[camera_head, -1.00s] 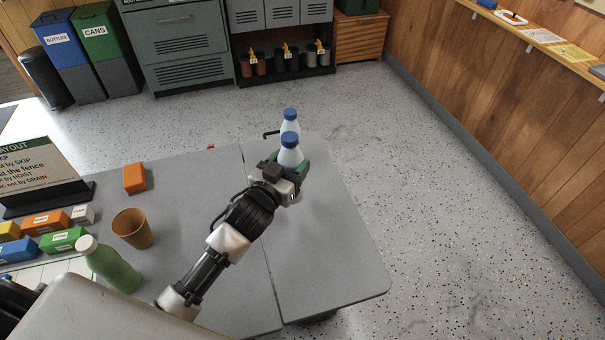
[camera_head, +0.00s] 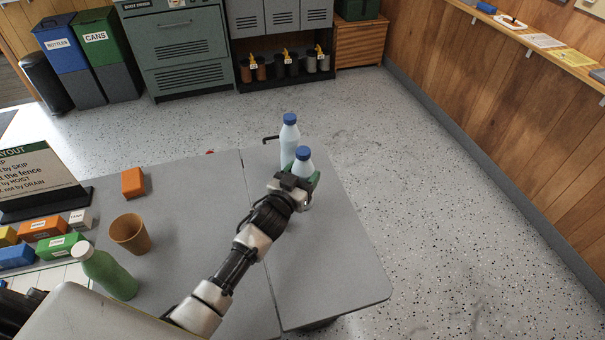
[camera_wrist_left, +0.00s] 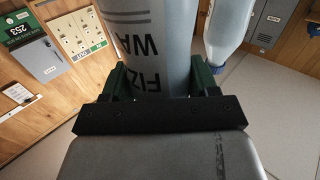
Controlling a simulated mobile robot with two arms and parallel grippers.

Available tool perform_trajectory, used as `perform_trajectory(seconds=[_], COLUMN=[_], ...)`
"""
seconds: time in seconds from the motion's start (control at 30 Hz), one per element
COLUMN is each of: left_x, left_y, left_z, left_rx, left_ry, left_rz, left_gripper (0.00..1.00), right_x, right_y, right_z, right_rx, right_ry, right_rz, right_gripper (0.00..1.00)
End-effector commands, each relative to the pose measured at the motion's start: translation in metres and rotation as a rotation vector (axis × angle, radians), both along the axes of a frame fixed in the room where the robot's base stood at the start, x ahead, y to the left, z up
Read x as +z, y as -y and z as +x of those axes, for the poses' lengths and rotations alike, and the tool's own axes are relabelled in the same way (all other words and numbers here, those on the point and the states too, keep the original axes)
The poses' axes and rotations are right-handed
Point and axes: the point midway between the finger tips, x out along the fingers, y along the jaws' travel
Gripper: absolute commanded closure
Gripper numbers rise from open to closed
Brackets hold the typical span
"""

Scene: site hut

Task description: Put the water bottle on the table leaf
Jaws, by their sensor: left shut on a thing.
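My left gripper (camera_head: 295,188) is shut around a pale bottle (camera_head: 303,168) with a blue cap. The bottle is upright over the grey table leaf (camera_head: 335,262), near its far end. I cannot tell whether its base touches the leaf. In the left wrist view the held bottle (camera_wrist_left: 150,45) fills the space between the fingers, and its partly hidden label shows "FIZ" and "WA". A second pale, blue-capped bottle (camera_head: 289,142) stands upright just behind it, at the leaf's far edge. It also shows in the left wrist view (camera_wrist_left: 228,35), apart from the held one. My right gripper is not in view.
The main tabletop (camera_head: 190,215), left of the seam, holds an orange block (camera_head: 133,182), a brown cup (camera_head: 130,233), a green bottle (camera_head: 106,272), a sign (camera_head: 38,178) and several labelled boxes. The leaf's near part is clear. A dark handle-like bar (camera_head: 271,138) shows at the far edge.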

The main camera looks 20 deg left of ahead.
Motion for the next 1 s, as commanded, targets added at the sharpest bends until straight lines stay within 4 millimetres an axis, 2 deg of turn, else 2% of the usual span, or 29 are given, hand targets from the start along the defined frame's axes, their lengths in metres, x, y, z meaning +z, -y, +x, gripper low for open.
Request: perform_trajectory(seconds=[0.1, 0.13, 0.3, 0.67, 0.77, 1.0], left_x=[-0.001, -0.003, -0.002, -0.001, -0.001, -0.002], left_y=[0.000, 0.000, 0.000, -0.001, -0.004, -0.014], left_z=[0.000, 0.000, 0.000, -0.005, -0.019, -0.071], left_rx=[0.000, 0.000, 0.000, 0.001, 0.001, 0.001], left_ry=[0.004, 0.000, 0.000, -0.002, -0.003, -0.003], left_rz=[0.000, 0.001, 0.001, 0.001, 0.003, 0.003], left_gripper=[0.79, 0.39, 0.15, 0.15, 0.15, 0.15], right_x=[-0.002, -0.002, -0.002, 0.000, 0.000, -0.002], right_y=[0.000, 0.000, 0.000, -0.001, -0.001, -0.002], right_z=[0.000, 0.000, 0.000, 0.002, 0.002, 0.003], right_rx=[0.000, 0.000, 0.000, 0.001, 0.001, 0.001], right_ry=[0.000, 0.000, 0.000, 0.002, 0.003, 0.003], right_rz=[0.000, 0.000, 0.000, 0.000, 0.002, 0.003], right_gripper=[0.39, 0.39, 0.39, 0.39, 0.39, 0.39])
